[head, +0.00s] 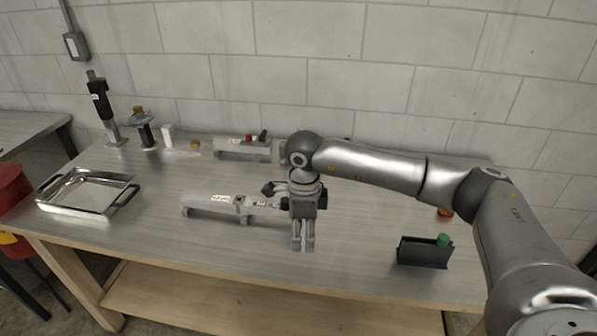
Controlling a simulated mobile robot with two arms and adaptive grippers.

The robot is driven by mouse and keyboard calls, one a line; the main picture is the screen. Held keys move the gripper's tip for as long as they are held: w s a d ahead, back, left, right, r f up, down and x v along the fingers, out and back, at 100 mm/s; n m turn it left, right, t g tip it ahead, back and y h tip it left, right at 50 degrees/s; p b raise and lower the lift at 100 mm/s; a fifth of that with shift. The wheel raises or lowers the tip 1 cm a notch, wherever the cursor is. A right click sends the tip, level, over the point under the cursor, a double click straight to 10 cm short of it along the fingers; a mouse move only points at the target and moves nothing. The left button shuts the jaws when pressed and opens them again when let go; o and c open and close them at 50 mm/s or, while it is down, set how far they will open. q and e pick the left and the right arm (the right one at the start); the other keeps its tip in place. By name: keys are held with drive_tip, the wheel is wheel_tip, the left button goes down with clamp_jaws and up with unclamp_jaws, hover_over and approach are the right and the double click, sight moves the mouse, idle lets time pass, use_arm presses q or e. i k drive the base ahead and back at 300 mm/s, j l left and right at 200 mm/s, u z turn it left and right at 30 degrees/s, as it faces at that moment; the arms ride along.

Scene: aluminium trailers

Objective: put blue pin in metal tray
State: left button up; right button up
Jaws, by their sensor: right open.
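The metal tray (72,210) is a shallow, shiny tray with dark handles at the left end of the table. I see nothing inside it. I cannot make out a blue pin in the head view; it may be hidden or too small to tell. My right gripper (303,246) points down over the front middle of the table, just right of the nearer aluminium trailer (205,203). It is open, with its fingers fairly close together and nothing visible between them. The tray is well to its left. My left gripper is out of view.
A black holder (424,253) with a green-topped item (442,240) stands at the right front. A second trailer (232,148) is at the back. A black upright tool (101,105) stands back left. The table between tray and near trailer is clear.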

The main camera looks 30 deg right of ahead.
sight(100, 188)
drive_tip(key=i+l, duration=0.35)
drive_tip(key=i, duration=0.15)
drive_tip(key=i+l, duration=0.35)
drive_tip(key=i, duration=0.1)
